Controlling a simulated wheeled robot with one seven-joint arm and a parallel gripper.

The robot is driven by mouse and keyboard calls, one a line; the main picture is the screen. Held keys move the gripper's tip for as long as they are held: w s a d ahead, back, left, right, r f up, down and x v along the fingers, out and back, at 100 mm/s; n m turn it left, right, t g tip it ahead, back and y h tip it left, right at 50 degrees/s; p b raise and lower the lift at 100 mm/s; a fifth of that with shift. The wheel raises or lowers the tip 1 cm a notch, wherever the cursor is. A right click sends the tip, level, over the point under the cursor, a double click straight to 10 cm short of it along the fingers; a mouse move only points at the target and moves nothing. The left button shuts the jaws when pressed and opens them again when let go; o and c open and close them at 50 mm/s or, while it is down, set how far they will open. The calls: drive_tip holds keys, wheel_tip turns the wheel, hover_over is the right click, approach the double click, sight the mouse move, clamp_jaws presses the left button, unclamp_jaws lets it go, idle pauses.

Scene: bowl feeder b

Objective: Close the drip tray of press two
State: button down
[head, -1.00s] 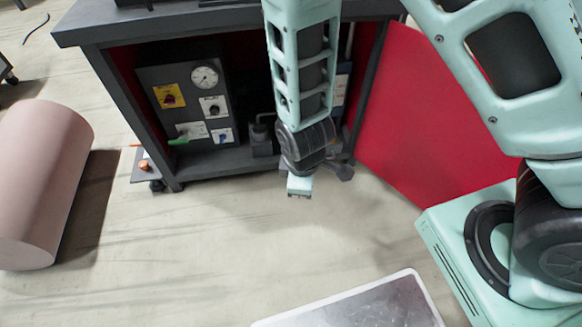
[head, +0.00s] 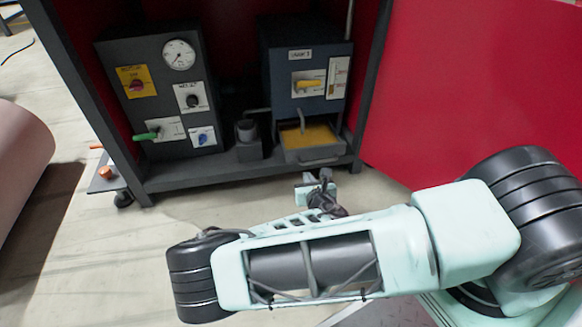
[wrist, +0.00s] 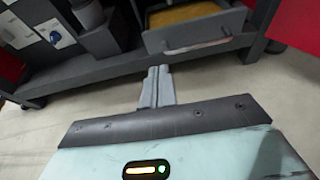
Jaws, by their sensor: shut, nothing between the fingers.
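A grey drip tray with a yellow inside stands pulled out at the bottom of the right dark unit (head: 283,75) in the cabinet. Its front wall (head: 318,153) has a bar handle; the tray wall also shows at the top of the wrist view (wrist: 233,24), with its pale handle bar (wrist: 198,47). The label on the unit is too small to read surely. My gripper (wrist: 158,72) is shut and empty, its fingers pointing toward the tray front from just short of it, apart from the handle in the wrist view. In the head view, the gripper shows partly below the tray.
A dark control box (head: 160,50) with a gauge, knobs and a green lever stands at left. A small grey cup-like fixture (head: 247,140) sits between the units. The cabinet's shelf edge runs below the tray. A red door (head: 470,100) stands open at right. Floor in front is clear.

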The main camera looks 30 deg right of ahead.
drive_tip(key=b, duration=0.7)
approach(295, 152)
drive_tip(key=x, duration=0.5)
drive_tip(key=shift+w+d+f, duration=0.1)
drive_tip(key=shift+f, duration=0.25)
drive_tip(key=shift+w+d+r, duration=0.2)
drive_tip(key=shift+w, duration=0.35)
